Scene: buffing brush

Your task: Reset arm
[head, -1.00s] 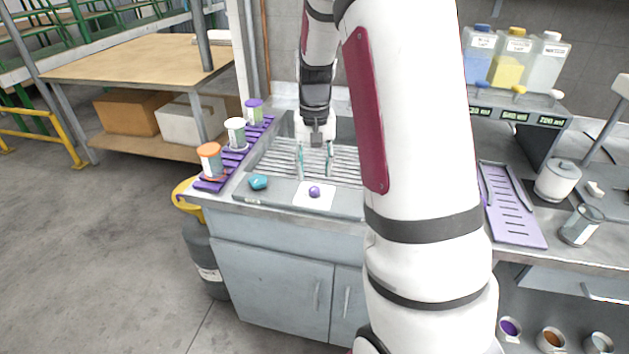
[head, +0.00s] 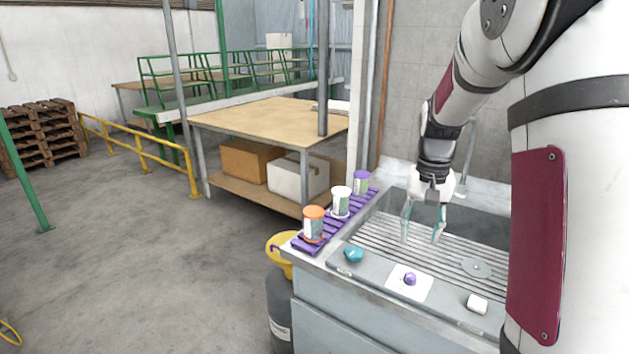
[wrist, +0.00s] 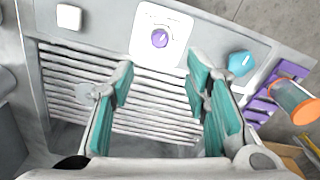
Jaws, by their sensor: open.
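My gripper (head: 423,226) is open and empty above the slatted sink rack, pointing down. In the wrist view its two teal-padded fingers (wrist: 160,85) stand apart, with only slats between and beneath them. A small purple knob-like thing (head: 410,279) sits on a white square (head: 408,292) on the front ledge of the sink. A teal thing (head: 353,254) lies to its left and a white block (head: 477,303) to its right on the same ledge. My arm covers the right side of the head view.
A purple slatted rack (head: 330,227) at the sink's left edge holds an orange-lidded jar (head: 313,224), a white-lidded jar (head: 341,202) and a purple-lidded jar (head: 361,183). A round grey disc (head: 476,267) lies on the slats.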

